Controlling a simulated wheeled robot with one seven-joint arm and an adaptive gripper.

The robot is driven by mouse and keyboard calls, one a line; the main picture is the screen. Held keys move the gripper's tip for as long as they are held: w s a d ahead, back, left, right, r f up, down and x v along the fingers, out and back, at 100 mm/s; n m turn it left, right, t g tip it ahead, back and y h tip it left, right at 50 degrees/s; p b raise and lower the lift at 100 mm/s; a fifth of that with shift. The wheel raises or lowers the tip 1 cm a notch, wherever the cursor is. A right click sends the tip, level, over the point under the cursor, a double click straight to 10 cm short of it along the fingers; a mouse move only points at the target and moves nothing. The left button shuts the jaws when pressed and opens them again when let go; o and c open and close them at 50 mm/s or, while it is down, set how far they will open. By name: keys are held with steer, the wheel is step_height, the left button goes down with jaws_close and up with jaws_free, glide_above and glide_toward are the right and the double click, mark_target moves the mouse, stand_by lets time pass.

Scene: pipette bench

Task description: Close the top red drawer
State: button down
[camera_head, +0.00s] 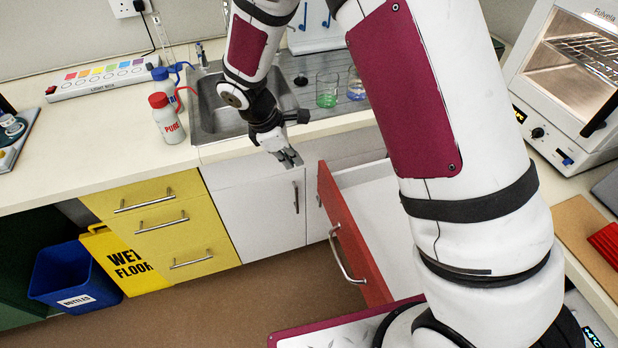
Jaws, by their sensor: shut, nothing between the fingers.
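The top red drawer (350,243) is pulled out from the right-hand run of the bench. Its red front faces left and carries a metal bar handle (345,256). Part of its white inside shows behind the front, and my arm hides the rest. My gripper (291,160) is shut and empty. It hangs in front of the sink counter's edge, above and to the left of the drawer front in the picture, apart from it.
A sink (222,118) with beakers beside it is behind my gripper. Yellow drawers (165,222) and a white cabinet (262,215) stand below the counter. A blue bin (72,278) and yellow floor sign (128,262) are at left. An oven (568,85) stands at right.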

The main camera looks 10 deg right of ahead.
step_height(320, 180, down, 7)
steer(key=a+n, duration=0.2)
steer(key=d+f+p, duration=0.2)
steer(key=d+f, duration=0.5)
steer(key=f, duration=0.2)
steer(key=shift+w+d+p, duration=0.3)
steer(key=shift+w+p, duration=0.05)
steer(key=shift+w, duration=0.05)
steer(key=shift+f, duration=0.1)
steer(key=w+d+b, duration=0.1)
steer(key=d+b, duration=0.2)
steer(key=d, duration=1.1)
steer(key=w+d+b, duration=0.2)
steer(key=d+b, duration=0.1)
steer(key=d, duration=1.1)
steer(key=w+d+b, duration=0.1)
steer(key=d+b, duration=0.2)
steer(key=d, duration=1.1)
steer(key=shift+w+d, duration=0.15)
steer(key=shift+d, duration=0.2)
steer(key=shift+d+b, duration=0.35)
steer(key=shift+d, duration=0.4)
